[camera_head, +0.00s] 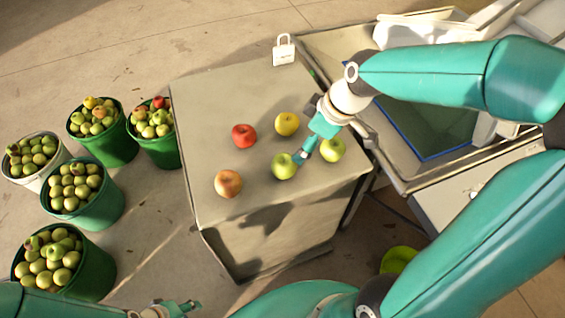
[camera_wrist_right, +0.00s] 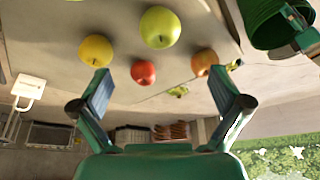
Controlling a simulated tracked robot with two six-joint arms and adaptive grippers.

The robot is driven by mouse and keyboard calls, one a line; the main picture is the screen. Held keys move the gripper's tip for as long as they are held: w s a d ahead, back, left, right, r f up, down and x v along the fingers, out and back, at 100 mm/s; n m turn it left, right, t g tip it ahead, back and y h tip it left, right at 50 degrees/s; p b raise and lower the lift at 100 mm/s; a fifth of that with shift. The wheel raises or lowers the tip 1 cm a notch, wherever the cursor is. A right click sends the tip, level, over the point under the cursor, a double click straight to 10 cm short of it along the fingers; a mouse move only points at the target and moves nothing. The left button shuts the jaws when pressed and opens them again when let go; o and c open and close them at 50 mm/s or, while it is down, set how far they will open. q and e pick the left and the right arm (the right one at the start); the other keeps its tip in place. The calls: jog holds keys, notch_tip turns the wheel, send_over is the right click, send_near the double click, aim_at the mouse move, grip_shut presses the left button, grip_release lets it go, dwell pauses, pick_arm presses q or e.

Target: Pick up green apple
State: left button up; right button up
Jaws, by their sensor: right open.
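Two green apples lie on the grey table top in the head view, one (camera_head: 284,166) near the middle and one (camera_head: 332,149) near the right edge. My right gripper (camera_head: 303,157) is between them, close to the middle one. In the right wrist view, one green apple (camera_wrist_right: 160,27) shows beyond and between the open fingers of my right gripper (camera_wrist_right: 159,82), with nothing held. The other green apple is not seen there. My left gripper (camera_head: 178,308) is low at the bottom edge of the head view, away from the table; its fingers are too unclear to judge.
A red apple (camera_head: 244,135), a yellow apple (camera_head: 287,123) and an orange-red apple (camera_head: 228,183) share the table (camera_head: 210,105). A white padlock-shaped item (camera_head: 284,50) is at its back edge. Several apple-filled buckets (camera_head: 95,280) stand left. A metal-framed basin (camera_head: 440,125) adjoins on the right.

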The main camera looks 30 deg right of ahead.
aim_at(288, 161)
jog(key=x, duration=0.9)
jog(key=shift+p+x, duration=0.35)
jog(key=shift+x, duration=2.3)
jog(key=shift+s, duration=0.2)
jog(key=c, duration=1.3)
jog(key=shift+c, duration=0.2)
